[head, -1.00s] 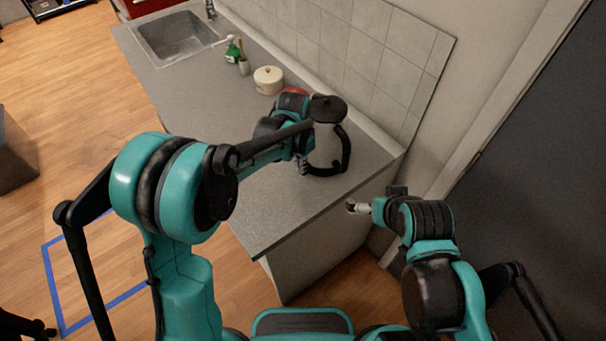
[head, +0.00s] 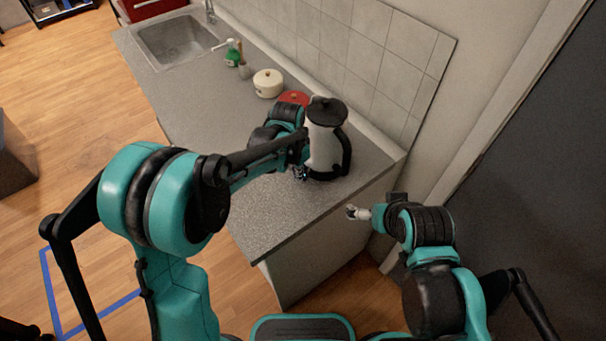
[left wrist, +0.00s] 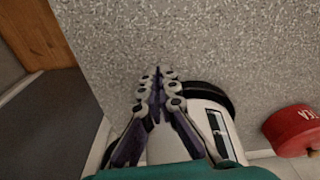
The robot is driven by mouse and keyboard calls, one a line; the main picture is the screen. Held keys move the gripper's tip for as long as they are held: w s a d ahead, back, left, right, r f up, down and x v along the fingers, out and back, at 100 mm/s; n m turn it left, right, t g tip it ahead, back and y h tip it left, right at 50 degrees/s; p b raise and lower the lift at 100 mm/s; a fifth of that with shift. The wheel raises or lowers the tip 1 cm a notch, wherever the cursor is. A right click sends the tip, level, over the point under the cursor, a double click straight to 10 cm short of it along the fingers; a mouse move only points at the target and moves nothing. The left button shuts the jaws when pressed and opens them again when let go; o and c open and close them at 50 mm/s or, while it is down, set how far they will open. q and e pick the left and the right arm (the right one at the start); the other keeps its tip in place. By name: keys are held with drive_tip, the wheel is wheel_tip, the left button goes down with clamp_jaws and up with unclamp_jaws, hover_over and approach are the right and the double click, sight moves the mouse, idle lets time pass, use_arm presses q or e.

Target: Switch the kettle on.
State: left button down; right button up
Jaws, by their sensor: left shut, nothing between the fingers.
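The kettle (head: 324,148) has a white body with a black lid and a black handle. It stands upright on the grey counter near its front end. My left gripper (head: 300,173) is low at the kettle's left side in the head view, partly hidden by my own arm. In the left wrist view the left gripper (left wrist: 157,78) is shut and empty, in front of the kettle (left wrist: 208,112); I cannot tell whether it touches. A dark slot with a light frame shows on the kettle's white side there. My right gripper (head: 352,212) is beyond the counter's end, away from the kettle; its fingers are too small to judge.
A red tin (head: 293,98) marked TEA in the left wrist view (left wrist: 292,130) stands behind the kettle. A cream pot (head: 268,83), a green bottle (head: 233,54) and a sink (head: 176,40) are farther along the counter (head: 205,100). The tiled wall (head: 350,50) runs along the right.

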use_arm(q)
drive_tip(key=shift+s+a+r, duration=0.3)
drive_tip(key=shift+s+a, duration=0.25)
drive_tip(key=shift+w+f, duration=0.1)
drive_tip(key=shift+d, duration=0.1)
wheel_tip(320, 180, up, 12)
drive_tip(key=a, duration=0.1)
drive_tip(key=shift+s, duration=0.45)
drive_tip(key=s+a+f+n+t+b, duration=0.2)
drive_tip(key=s+a+n+t, duration=0.1)
drive_tip(key=s+a, duration=0.4)
drive_tip(key=s+a+f+n+t+b, duration=0.3)
drive_tip(key=s+a+n, duration=0.3)
drive_tip(key=s+a, duration=0.2)
drive_tip(key=shift+s+f+n+y, duration=0.3)
drive_tip(key=shift+s+y, duration=0.1)
drive_tip(key=shift+s, duration=0.45)
drive_tip(key=shift+a, duration=0.1)
